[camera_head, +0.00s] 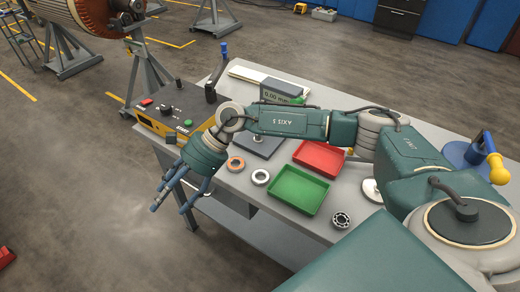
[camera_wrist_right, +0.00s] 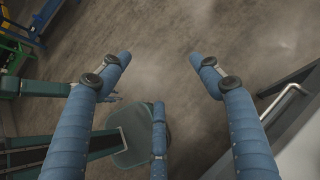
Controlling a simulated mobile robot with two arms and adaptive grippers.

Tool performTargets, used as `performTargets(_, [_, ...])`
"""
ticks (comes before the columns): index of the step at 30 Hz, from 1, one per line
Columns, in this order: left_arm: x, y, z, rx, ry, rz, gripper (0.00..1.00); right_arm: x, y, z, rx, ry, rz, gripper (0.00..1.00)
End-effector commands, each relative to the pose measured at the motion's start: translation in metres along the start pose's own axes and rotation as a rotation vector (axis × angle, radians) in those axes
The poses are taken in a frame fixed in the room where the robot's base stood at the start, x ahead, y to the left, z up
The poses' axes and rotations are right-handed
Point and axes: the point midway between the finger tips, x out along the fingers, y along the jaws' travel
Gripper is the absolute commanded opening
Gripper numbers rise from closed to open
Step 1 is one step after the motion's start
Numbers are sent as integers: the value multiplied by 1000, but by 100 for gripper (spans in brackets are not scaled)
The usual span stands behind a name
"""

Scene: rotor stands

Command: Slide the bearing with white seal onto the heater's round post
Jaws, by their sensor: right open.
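The bearing with white seal (camera_head: 260,183) lies flat near the front edge of the table, just left of the green tray. The heater (camera_head: 172,112), a black and yellow box with red and green buttons, stands at the table's left end. I cannot clearly make out its round post; my right arm covers part of that area. My right gripper (camera_head: 171,195) is open and empty, hanging in the air beyond the table's front left edge, left of the bearing. In the right wrist view its blue fingers (camera_wrist_right: 160,62) are spread over bare floor.
A bearing with a copper-coloured seal (camera_head: 235,168) lies left of the white one. A dark open bearing (camera_head: 341,220) lies further right. The green tray (camera_head: 299,190) and red tray (camera_head: 320,158) are on the table (camera_head: 225,178). My right arm reaches across above the table.

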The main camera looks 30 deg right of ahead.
Motion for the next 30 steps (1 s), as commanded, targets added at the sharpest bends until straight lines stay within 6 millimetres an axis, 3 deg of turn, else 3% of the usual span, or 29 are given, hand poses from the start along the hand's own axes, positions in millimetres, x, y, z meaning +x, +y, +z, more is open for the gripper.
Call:
performTargets(1, [-1, 1, 3, 1, -4, 2, 40, -31, -5, -32, -118, 155, 14, 64])
performTargets(3, [-2, 3, 5, 3, -7, 4, 40, -68, -6, -72, -234, 334, 53, 64])
performTargets(6, [-3, 7, 8, 4, -11, 8, 40, -121, -10, -116, -334, 539, 104, 64])
performTargets(9, [-3, 10, 8, 5, -11, 12, 40, -165, -11, -145, -386, 683, 147, 64])
performTargets(12, [-4, 11, 8, 5, -11, 13, 40, -194, -10, -161, -408, 771, 178, 64])
performTargets(15, [-3, 11, 8, 5, -11, 12, 40, -209, -9, -169, -419, 815, 195, 64])
performTargets(18, [-2, 10, 8, 4, -11, 12, 40, -211, -9, -174, -421, 828, 202, 64])
performTargets(30, [26, 7, 10, 1, -10, 8, 40, -181, -8, -205, -419, 825, 201, 64])
